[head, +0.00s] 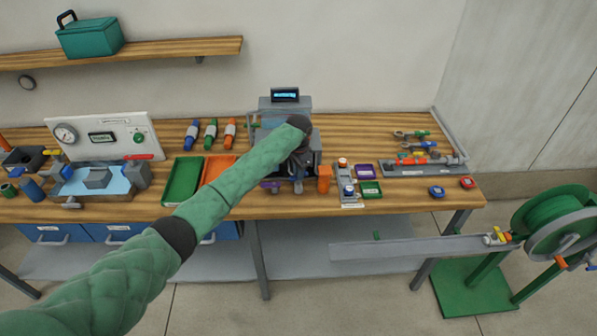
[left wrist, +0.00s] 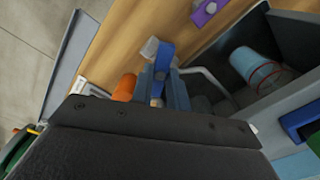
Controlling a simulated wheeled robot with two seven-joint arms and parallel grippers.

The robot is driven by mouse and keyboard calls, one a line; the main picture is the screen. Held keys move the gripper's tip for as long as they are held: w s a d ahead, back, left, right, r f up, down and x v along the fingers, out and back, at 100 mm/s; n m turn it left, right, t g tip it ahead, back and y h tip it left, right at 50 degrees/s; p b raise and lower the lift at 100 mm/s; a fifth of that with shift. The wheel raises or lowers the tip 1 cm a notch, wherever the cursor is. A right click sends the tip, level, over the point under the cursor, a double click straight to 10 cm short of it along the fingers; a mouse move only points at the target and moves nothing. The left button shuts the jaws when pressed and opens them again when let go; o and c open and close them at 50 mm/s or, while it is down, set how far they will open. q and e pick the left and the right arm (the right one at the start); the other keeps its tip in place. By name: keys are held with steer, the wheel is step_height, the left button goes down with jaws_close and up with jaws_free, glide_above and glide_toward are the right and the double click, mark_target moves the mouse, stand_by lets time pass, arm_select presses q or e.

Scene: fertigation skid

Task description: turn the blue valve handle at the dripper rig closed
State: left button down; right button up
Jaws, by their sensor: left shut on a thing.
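The dripper rig is a grey box unit (head: 270,104) with a small lit display at the back middle of the bench. My left arm reaches across to its front, and my left gripper (head: 298,184) is low at the rig's front edge. In the left wrist view the blue valve handle (left wrist: 162,56) lies between the gripper's fingers (left wrist: 164,88), which are shut on it. A pale block touches or sits close beside the handle. In the head view the handle is hidden by my gripper and arm. My right gripper is in neither view.
An orange cylinder (head: 324,180) stands just right of my left gripper. A light-blue cup (left wrist: 250,66) sits inside the rig's dark tray. Green (head: 173,197) and orange trays lie left. A grey panel with bottles (head: 347,186) stands right. A hose reel (head: 550,225) is at far right.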

arm_select(q)
steer(key=m+b, duration=0.1)
steer(key=m, duration=0.2)
steer(key=shift+m+b, duration=0.7)
steer(key=shift+m, duration=0.6)
steer(key=shift+r, duration=0.1)
steer(key=c, duration=1.4)
jaws_free()
steer(key=shift+o, duration=0.2)
